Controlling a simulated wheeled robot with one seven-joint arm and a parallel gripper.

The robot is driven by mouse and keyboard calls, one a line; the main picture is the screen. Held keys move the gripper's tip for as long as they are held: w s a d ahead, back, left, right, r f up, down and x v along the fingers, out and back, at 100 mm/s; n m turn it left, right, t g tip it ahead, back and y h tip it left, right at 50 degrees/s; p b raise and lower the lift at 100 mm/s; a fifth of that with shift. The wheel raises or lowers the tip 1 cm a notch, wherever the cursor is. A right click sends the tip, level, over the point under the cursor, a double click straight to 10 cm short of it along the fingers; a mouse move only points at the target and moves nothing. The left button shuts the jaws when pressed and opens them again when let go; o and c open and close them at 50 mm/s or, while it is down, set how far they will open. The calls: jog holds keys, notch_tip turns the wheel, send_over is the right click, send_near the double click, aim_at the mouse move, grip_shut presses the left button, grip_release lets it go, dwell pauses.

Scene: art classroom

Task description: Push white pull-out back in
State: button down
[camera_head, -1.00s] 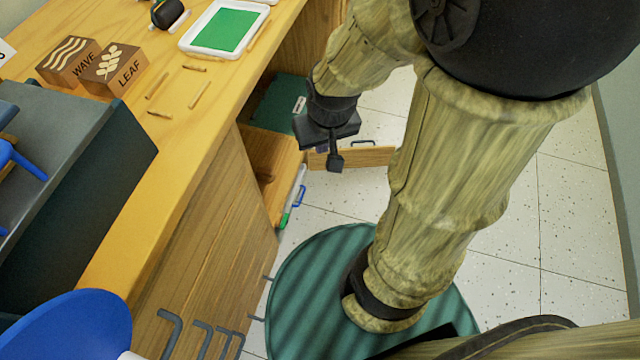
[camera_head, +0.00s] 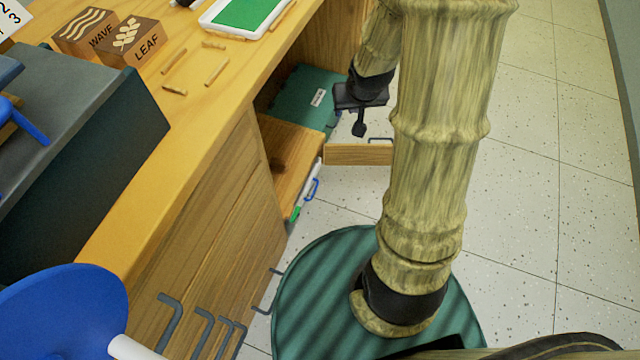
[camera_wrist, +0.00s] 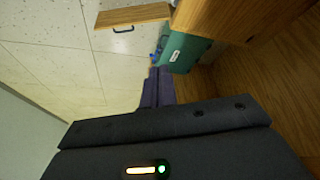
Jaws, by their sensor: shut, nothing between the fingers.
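A narrow white front with a blue handle (camera_head: 306,191) shows at the open side of the wooden desk, low down, beside a brown wooden surface. It is seen nearly edge-on, so I cannot tell how far it stands out. A bit of green shows at its lower end. My gripper (camera_head: 360,130) is shut and empty, pointing down, above and to the right of the white front and apart from it. In the wrist view, my gripper's fingers (camera_wrist: 157,72) are together, and a small blue part (camera_wrist: 154,57) shows just beyond their tips.
A wooden panel with a dark handle (camera_head: 357,154) stands out over the floor, right of the white front. A teal box with a label (camera_head: 300,97) is inside the desk. Grey hooks (camera_head: 205,325) line the desk's near side. Tiled floor (camera_head: 530,170) is clear at right.

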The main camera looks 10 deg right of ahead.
aim_at(312, 179)
jog(key=w+d+f+m+t+y+b, duration=0.1)
jog(key=w+d+f+b, duration=0.2)
jog(key=f, duration=0.5)
jog(key=w+d+f+t+y+b, duration=0.1)
jog(key=w+d+f, duration=0.1)
jog(key=w+f, duration=0.35)
jog(key=w+d+f+m+t+y+b, duration=0.1)
jog(key=w+d+f+y+b, duration=0.15)
jog(key=f, duration=0.75)
jog(key=s+a+f+m+y+b, duration=0.1)
jog(key=s+f+y, duration=0.3)
jog(key=f, duration=0.6)
jog(key=s+a+f+m+y+b, duration=0.1)
jog(key=s+f+m+y+b, duration=0.1)
jog(key=s+f, duration=0.4)
notch_tip(312, 179, down, 5)
jog(key=shift+s+a+r+m+t+y+b, duration=0.15)
jog(key=shift+s+a+m+t+y+b, duration=0.2)
jog(key=shift+y+b, duration=0.65)
jog(key=b+x, duration=0.3)
jog(key=x, duration=0.3)
jog(key=b+x, duration=0.4)
jog(key=x, duration=0.2)
jog(key=shift+w+a+r, duration=0.1)
jog(key=shift+w+a, duration=0.15)
jog(key=shift+a, duration=0.15)
jog(key=shift+w+a+r, duration=0.15)
jog(key=shift+w+a, duration=0.15)
jog(key=shift+a, duration=0.15)
